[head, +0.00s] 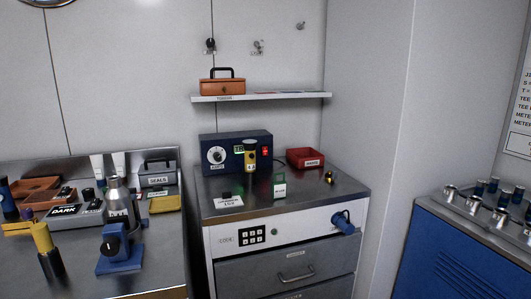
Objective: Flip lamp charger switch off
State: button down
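A dark blue box with a white dial (216,155), which looks like the lamp charger (237,140), stands at the back of the metal-topped cabinet in the middle of the head view. A small red switch (265,152) is on the right part of its front face. Which way the switch is tipped is too small to tell. A yellow and black lamp (250,158) stands upright at the charger's front, left of the switch, and hides part of the front face. My gripper is not in view.
A red tray (305,158) sits right of the charger, with a small brass item (330,178) nearby. A white-green block (279,186) and a label card (229,201) lie in front. A shelf (262,97) with an orange toolbox (222,86) hangs above. A cluttered bench stands left.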

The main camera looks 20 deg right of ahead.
aim_at(264, 152)
jog(key=i+l+z, duration=0.2)
jog(key=l, duration=0.35)
jog(key=i+l+z, duration=0.15)
jog(key=i+l, duration=0.25)
jog(key=i+l+z, duration=0.2)
jog(key=i+l, duration=0.15)
jog(key=l, duration=0.2)
